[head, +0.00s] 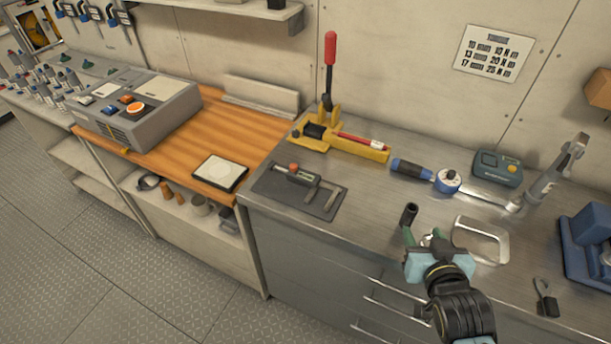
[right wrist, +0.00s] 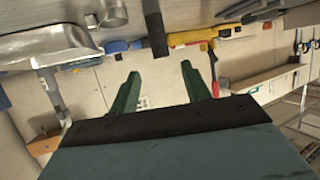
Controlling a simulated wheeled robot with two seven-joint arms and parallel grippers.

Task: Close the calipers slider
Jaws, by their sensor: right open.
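The calipers (head: 300,175) lie on a dark mat (head: 275,185) on the steel bench, left of centre in the head view. Their slider has a dark body with a small display and a red knob. The pale metal jaws (head: 331,196) point right and look spread apart. My right gripper (head: 422,238) is open and empty, to the right of the mat and nearer the front, well clear of the calipers. Its green fingers (right wrist: 160,75) show spread in the right wrist view, with nothing between them. I cannot make out the calipers there. My left gripper is not in view.
Bench between mat and gripper is clear.

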